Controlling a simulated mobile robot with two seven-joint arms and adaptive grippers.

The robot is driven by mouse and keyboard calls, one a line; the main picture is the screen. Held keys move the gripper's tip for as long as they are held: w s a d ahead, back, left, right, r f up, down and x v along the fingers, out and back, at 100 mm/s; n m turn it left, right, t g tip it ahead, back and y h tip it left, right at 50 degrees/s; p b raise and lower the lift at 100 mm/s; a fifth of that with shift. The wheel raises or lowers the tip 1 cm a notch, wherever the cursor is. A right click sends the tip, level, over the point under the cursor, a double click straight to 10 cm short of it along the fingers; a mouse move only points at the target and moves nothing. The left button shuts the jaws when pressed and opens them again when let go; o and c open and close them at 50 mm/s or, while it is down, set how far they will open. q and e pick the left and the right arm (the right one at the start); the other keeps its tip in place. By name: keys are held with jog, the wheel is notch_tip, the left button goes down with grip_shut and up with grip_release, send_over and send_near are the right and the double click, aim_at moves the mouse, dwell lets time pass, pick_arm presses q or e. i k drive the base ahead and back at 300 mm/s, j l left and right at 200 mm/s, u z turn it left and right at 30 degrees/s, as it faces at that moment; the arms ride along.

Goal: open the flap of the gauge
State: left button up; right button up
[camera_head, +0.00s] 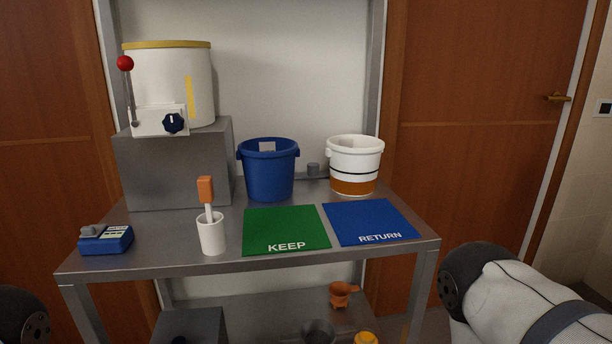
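A small blue device (106,241), which looks like the gauge, lies on the front left of the steel table. It has a grey knob-like part on its top left and a pale label panel on its top right. I cannot make out for sure which part is its flap or how that flap stands. A dark part of my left arm shows at the bottom left corner, and a white and black part of my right arm shows at the bottom right. Neither gripper is in view, and nothing touches the device.
The steel table (180,262) bears a white cup (211,235) with an orange-handled tool, a green KEEP mat (285,226), a blue RETURN mat (370,220), a blue bucket (267,172) and a white bucket (354,160). A tank (172,80) with a red-knobbed lever stands on a grey block (175,170).

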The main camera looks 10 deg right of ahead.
aim_at(94, 231)
jog(key=i+j+z, duration=0.15)
jog(key=j, duration=0.35)
jog(key=j+z, duration=0.1)
jog(key=j, duration=0.4)
jog(key=i+j+z, duration=0.15)
jog(key=j, duration=0.4)
